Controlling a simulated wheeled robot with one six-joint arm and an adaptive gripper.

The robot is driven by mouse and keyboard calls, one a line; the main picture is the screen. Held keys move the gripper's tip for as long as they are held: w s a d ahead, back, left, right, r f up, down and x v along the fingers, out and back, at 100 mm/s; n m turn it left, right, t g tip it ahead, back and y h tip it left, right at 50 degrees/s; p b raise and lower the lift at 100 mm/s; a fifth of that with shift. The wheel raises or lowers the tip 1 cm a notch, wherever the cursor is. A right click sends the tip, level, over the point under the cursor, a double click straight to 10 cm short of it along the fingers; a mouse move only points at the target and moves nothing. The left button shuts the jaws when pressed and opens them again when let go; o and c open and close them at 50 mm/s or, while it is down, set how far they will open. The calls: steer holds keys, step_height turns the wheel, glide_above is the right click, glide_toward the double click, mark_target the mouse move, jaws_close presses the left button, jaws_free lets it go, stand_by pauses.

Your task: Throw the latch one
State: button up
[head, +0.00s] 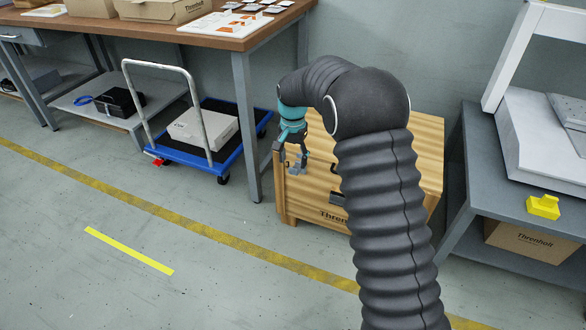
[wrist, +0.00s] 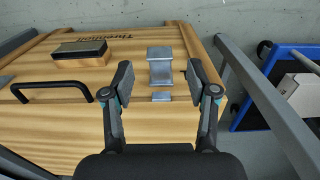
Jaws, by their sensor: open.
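A wooden crate (head: 424,150) stands on the floor beside the workbench, partly hidden behind my arm. In the wrist view its slatted face (wrist: 60,130) fills much of the picture. A grey metal latch (wrist: 160,68) is fixed near the crate's edge, with a small separate metal piece (wrist: 161,97) just below it. My gripper (wrist: 158,78) is open, with one dark fingertip on each side of the latch in the picture. Whether the pads touch it I cannot tell. In the head view my gripper (head: 291,158) is at the crate's left side, pointing down.
A black handle (wrist: 52,88) and a dark block (wrist: 80,49) are on the crate face. A blue trolley (head: 190,150) carrying a pale box (head: 204,130) stands left, behind the workbench leg (head: 246,130). A grey table (head: 480,150) stands right. Floor in front is clear.

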mark_target(297, 166)
steer(key=shift+f, duration=1.9)
steer(key=shift+c, duration=0.2)
jaws_close()
